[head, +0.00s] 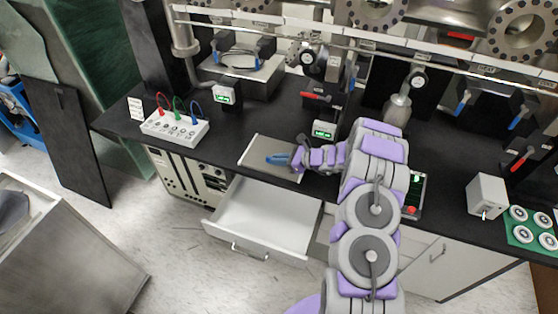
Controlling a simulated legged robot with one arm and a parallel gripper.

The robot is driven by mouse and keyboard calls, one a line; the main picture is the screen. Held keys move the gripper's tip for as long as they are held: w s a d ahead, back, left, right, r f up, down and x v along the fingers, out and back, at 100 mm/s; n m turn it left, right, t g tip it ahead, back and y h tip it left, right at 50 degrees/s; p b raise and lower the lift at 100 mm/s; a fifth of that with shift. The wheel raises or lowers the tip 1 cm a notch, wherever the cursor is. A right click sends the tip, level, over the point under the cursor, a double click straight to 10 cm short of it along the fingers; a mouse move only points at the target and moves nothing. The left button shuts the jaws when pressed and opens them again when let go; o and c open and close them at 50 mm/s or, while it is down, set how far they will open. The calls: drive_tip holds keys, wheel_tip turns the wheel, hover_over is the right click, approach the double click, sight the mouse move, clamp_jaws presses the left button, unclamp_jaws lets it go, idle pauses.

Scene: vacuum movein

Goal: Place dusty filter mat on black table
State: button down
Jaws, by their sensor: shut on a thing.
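The flat grey, light-rimmed square that looks like the dusty filter mat (260,148) is at the front edge of the black table (115,122), above the open drawer. My gripper (282,158) reaches in from the right and is shut on the mat near its right side. A blue piece shows at the jaws; I cannot tell whether it is a handle or a fingertip. Whether the mat rests on the table or hangs just above it is not clear. My arm hides part of the table to the right.
A white drawer (262,215) stands open below. A white box with coloured leads (174,127) is to the left. A grey device with a blue handle (240,75) is behind. A grey block (486,195) and a green tray (521,239) are at right.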

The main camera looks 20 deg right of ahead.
drive_tip(key=shift+d, duration=0.3)
drive_tip(key=c, duration=1.4)
unclamp_jaws()
drive_tip(key=shift+d, duration=0.2)
drive_tip(key=shift+o, duration=1.2)
drive_tip(key=shift+a, duration=0.35)
